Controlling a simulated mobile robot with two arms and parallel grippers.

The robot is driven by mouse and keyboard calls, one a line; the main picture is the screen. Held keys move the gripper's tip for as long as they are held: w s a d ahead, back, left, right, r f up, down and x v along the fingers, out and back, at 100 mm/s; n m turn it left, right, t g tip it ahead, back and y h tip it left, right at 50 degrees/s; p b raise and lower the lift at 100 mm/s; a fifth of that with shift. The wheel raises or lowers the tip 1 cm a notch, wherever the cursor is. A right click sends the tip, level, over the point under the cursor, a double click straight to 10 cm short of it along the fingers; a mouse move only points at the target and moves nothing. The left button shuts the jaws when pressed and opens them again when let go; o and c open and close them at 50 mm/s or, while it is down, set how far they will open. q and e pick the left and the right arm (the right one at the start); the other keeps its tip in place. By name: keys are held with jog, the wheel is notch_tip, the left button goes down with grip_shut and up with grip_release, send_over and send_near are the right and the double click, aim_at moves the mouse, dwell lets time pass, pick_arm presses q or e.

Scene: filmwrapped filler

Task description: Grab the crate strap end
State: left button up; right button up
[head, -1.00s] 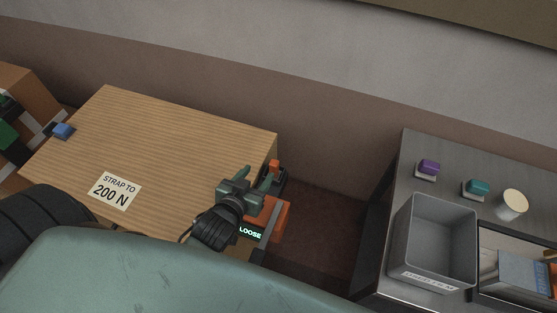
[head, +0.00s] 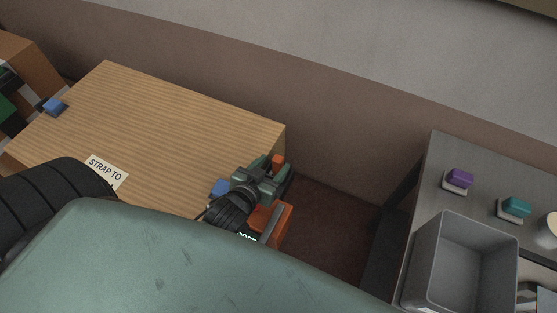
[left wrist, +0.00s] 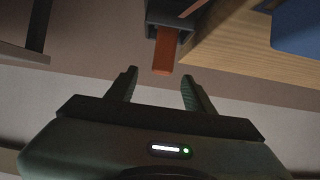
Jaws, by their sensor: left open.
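The wooden crate (head: 190,125) has a "STRAP TO" label (head: 105,172) on its top, partly covered by my arm. An orange strap end (head: 279,160) sticks out past the crate's right edge. It also shows in the left wrist view (left wrist: 165,52), hanging from a dark holder. My left gripper (head: 277,166) is open at that edge. In the left wrist view its fingertips (left wrist: 159,75) lie either side of the orange tip, not closed on it; the exact depth is hard to tell. My right gripper is not in view.
An orange device with a lit display (head: 273,222) is beside the crate, partly hidden by my arm. A grey bin (head: 463,225), purple (head: 460,177) and teal (head: 516,206) buttons are on the right bench.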

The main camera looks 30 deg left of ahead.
pick_arm(q)
jog(key=x, duration=0.4)
jog(key=p+x, duration=0.1)
jog(key=x, duration=0.3)
jog(key=shift+s+a+f, duration=0.1)
jog(key=shift+a+f, duration=0.05)
jog(key=shift+f, duration=0.2)
grip_shut()
